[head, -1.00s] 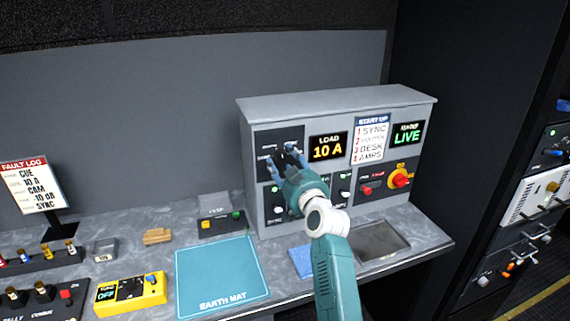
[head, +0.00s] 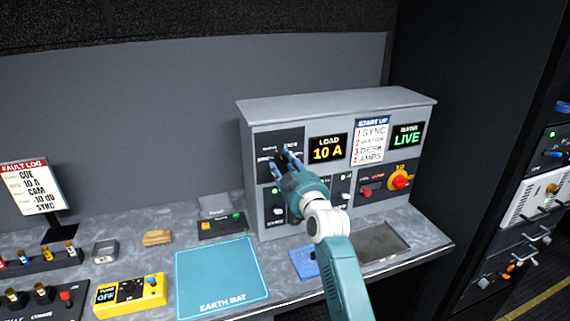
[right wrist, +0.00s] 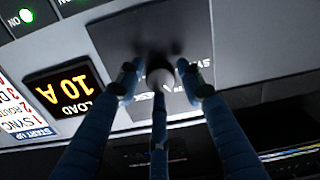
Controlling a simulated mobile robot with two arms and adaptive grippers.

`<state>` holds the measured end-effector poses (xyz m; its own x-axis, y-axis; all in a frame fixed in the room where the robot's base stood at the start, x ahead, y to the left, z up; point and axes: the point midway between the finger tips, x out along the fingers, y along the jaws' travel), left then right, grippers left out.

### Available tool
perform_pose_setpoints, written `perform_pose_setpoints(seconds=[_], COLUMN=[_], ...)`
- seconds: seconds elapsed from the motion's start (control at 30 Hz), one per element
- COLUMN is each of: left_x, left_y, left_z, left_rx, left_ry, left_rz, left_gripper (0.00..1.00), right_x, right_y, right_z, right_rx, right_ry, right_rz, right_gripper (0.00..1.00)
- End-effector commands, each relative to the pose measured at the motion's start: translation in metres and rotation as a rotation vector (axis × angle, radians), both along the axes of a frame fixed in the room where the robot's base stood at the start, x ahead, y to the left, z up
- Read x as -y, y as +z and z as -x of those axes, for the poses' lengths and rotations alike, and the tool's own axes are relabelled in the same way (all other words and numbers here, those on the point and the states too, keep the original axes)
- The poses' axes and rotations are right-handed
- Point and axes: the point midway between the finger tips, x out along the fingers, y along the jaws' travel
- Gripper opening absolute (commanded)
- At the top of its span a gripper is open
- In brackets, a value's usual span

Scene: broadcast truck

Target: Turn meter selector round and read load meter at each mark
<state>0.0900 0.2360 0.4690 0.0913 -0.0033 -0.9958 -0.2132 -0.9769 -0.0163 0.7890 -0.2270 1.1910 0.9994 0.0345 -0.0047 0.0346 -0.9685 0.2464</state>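The load meter (head: 327,149) on the grey console reads "10 A" in amber; it also shows upside down in the right wrist view (right wrist: 66,90). The meter selector is a dark round knob (right wrist: 160,72) on a black panel (head: 265,141) left of the meter. My right gripper (head: 284,160) is at this panel, its blue fingers around the knob. In the right wrist view the fingertips (right wrist: 160,72) stand on either side of the knob, and a middle finger overlaps it. Whether they touch it is unclear. The knob's pointer and most marks are hidden. My left gripper is out of view.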

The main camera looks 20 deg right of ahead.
Motion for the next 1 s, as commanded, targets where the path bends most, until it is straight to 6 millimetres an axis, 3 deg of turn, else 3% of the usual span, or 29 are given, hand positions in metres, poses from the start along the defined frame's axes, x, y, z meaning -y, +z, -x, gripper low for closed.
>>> perform_pose_setpoints(seconds=[0.33, 0.47, 0.8, 1.0], left_x=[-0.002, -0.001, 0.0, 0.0], left_y=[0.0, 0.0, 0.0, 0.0], left_z=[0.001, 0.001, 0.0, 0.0], left_rx=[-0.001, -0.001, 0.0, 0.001], left_ry=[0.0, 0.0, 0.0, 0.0], left_rz=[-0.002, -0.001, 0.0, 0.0], left_gripper=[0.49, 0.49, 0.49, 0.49], right_x=[0.0, 0.001, 0.003, 0.004], right_y=[0.001, 0.0, -0.001, -0.001], right_z=[0.001, 0.011, 0.081, 0.11], right_rx=[0.003, 0.003, 0.001, 0.0], right_ry=[0.0, 0.0, -0.001, -0.001], right_rz=[-0.001, 0.0, 0.0, 0.0], right_gripper=[0.49, 0.49, 0.49, 0.49])
